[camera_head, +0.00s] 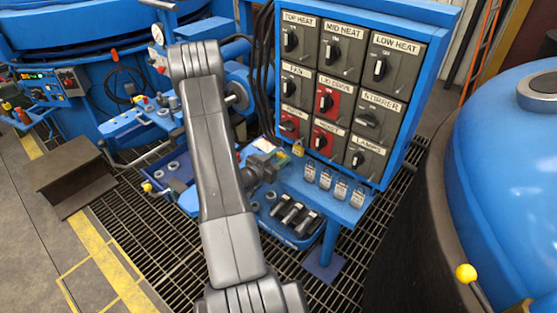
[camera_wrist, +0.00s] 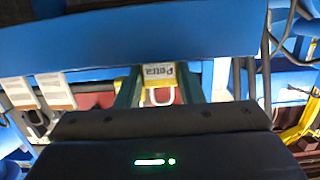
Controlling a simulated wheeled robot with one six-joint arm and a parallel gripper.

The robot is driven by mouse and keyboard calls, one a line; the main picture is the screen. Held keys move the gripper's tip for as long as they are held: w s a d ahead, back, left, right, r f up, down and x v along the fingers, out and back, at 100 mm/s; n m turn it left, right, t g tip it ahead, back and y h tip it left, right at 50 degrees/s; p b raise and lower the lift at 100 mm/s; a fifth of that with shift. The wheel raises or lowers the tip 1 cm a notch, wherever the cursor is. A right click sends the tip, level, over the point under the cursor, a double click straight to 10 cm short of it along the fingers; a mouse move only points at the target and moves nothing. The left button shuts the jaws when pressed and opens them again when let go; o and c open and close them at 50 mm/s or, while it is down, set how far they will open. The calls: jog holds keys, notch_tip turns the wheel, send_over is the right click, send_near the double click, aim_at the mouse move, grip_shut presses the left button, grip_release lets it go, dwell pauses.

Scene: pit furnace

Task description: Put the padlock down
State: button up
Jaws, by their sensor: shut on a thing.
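The padlock (camera_wrist: 158,72) is yellow with a white label reading "Petra", upside down in the wrist view. My gripper (camera_wrist: 158,88) is shut on it, one finger on each side of its body. Its pale shackle shows between the fingers. In the head view a small yellow padlock (camera_head: 298,149) shows at the tip of my gripper (camera_head: 284,158), by the left end of the blue ledge (camera_head: 312,189) under the switch panel. Whether the padlock touches the ledge or a hook, I cannot tell.
Several grey padlocks with white labels (camera_head: 325,178) hang along the ledge to the right. The switch panel (camera_head: 350,90) stands above it. A blue tray (camera_head: 303,240) with dark handled items is below. A blue furnace vessel (camera_head: 510,170) bounds the right.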

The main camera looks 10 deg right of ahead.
jog(key=shift+f, duration=0.25)
jog(key=shift+f, duration=0.1)
jog(key=shift+f+b, duration=0.15)
jog(key=shift+b, duration=0.15)
jog(key=o, duration=1)
jog(key=shift+o, duration=0.2)
jog(key=shift+r+p, duration=0.3)
jog(key=shift+p, duration=0.1)
jog(key=b+v, duration=0.1)
jog(key=v, duration=1.1)
